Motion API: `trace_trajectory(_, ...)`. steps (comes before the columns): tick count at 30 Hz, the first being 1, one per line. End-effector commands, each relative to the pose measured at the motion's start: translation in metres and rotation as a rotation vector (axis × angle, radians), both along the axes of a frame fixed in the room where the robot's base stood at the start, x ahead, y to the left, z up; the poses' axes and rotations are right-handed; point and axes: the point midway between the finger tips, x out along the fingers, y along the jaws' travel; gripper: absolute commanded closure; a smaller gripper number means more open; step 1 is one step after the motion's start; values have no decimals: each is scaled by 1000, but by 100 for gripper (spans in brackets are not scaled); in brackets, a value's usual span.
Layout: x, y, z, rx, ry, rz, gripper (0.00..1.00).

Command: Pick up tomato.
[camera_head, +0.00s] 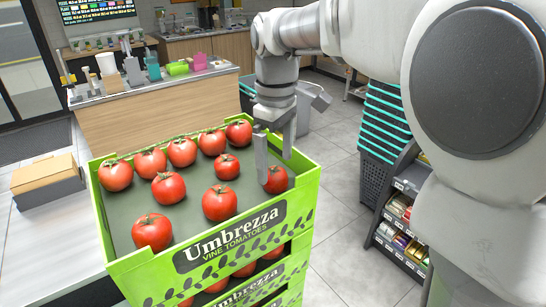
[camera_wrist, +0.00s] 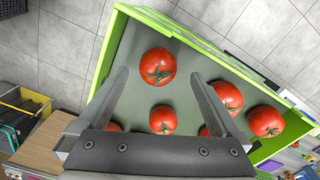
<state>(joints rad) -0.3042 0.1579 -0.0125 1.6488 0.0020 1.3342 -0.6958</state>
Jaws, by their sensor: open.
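Several red tomatoes lie spread out in a green crate (camera_head: 110,215) labelled Umbrezza Vine Tomatoes. My gripper (camera_head: 275,170) is open above the crate's right side, pointing down. A tomato (camera_head: 276,180) there is partly hidden by a finger. In the wrist view my gripper (camera_wrist: 160,85) has its fingers wide apart, and a tomato (camera_wrist: 157,66) with a green stem shows between and just beyond the fingertips. Another tomato (camera_wrist: 163,119) lies between the fingers, nearer the palm. I cannot tell whether any finger touches a tomato. Nothing is held.
The crate's green walls stand close around the tomatoes, and a similar crate (camera_head: 275,275) is below. A cardboard box (camera_head: 46,183) sits on the white counter at left. A dark stack of baskets (camera_head: 378,140) and a snack shelf (camera_head: 395,220) stand at right. Grey floor between is clear.

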Motion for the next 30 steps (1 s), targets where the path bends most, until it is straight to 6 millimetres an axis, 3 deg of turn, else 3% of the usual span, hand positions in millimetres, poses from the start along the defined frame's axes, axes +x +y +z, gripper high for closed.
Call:
trace_trajectory(6,3,1,-30,-1,3,0,0)
trace_trajectory(15,3,1,-35,0,1,0,0)
trace_trajectory(25,3,0,-35,0,1,0,59)
trace_trajectory(30,3,0,-35,0,0,0,61)
